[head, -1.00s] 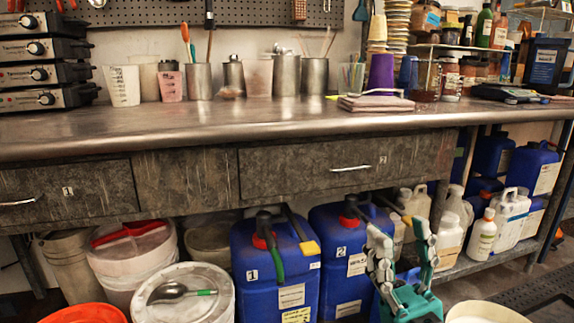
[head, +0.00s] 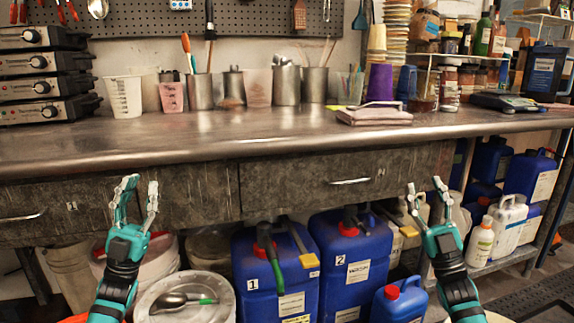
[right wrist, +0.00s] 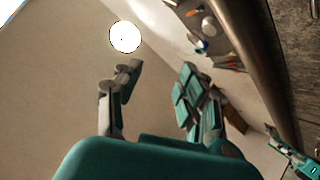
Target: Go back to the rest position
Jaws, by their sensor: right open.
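My left gripper (head: 134,200) is raised in front of the left drawer, its fingers apart and pointing up, with nothing between them. My right gripper (head: 426,200) is raised at the right, below the bench edge, also with fingers apart and empty. In the right wrist view its open fingers (right wrist: 160,95) point toward the wall and ceiling. Both grippers stand clear of the bench top (head: 230,130).
Below the bench stand blue canisters marked 1 (head: 262,300) and 2 (head: 340,285), and a small blue jug (head: 400,303). Cups and jars crowd the bench's back.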

